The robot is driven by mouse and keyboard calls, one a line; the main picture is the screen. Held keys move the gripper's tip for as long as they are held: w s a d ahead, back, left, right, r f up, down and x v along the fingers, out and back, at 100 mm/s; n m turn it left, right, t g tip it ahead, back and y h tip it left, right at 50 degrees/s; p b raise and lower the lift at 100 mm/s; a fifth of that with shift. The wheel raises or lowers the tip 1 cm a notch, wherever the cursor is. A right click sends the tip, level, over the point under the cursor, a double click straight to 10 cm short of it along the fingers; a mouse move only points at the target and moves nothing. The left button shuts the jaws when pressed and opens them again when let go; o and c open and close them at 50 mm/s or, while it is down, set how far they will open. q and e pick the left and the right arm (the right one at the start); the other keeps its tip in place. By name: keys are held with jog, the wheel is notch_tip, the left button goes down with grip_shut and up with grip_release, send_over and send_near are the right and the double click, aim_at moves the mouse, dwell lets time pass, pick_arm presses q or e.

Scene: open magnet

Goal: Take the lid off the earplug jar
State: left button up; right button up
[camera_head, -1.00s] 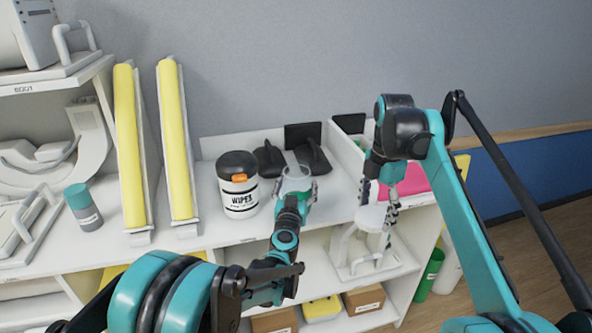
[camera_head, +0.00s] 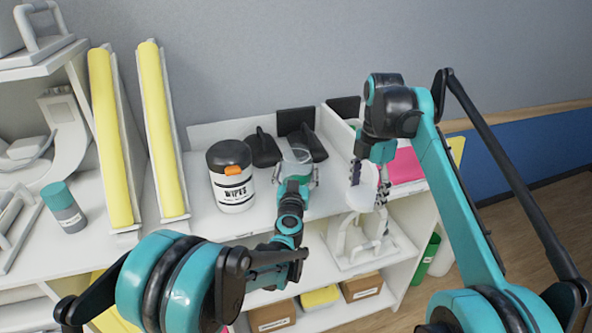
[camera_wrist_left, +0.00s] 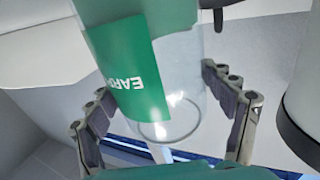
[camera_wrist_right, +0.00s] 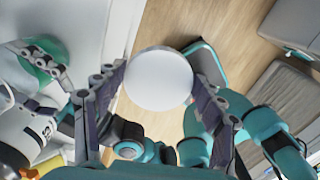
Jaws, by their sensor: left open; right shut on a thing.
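The earplug jar (camera_head: 297,157) is clear and stands on the shelf top, right of the wipes tub. In the left wrist view the jar (camera_wrist_left: 180,75) shows a green label with part of its name. My left gripper (camera_head: 297,174) is open, with one finger on each side of the jar. My right gripper (camera_head: 369,184) is shut on the round white lid (camera_head: 366,188), held in the air to the right of the jar and apart from it. The lid also shows between the fingers in the right wrist view (camera_wrist_right: 158,80).
The wipes tub (camera_head: 232,190) stands close left of the jar. Black holders (camera_head: 265,148) are behind it. A white bin with a pink item (camera_head: 406,168) is to the right. Yellow pads (camera_head: 158,130) lean at the left. A white stand (camera_head: 365,245) is on the lower shelf.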

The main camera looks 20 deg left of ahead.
pick_arm(q)
jog(key=shift+o, duration=0.8)
pick_arm(e)
jog(key=shift+s+r, duration=0.1)
pick_arm(q)
jog(key=shift+s+r, duration=0.15)
jog(key=shift+s, duration=0.05)
pick_arm(e)
jog(key=shift+s, duration=0.1)
pick_arm(q)
jog(key=shift+w, duration=0.1)
pick_arm(e)
jog(key=shift+r, duration=0.1)
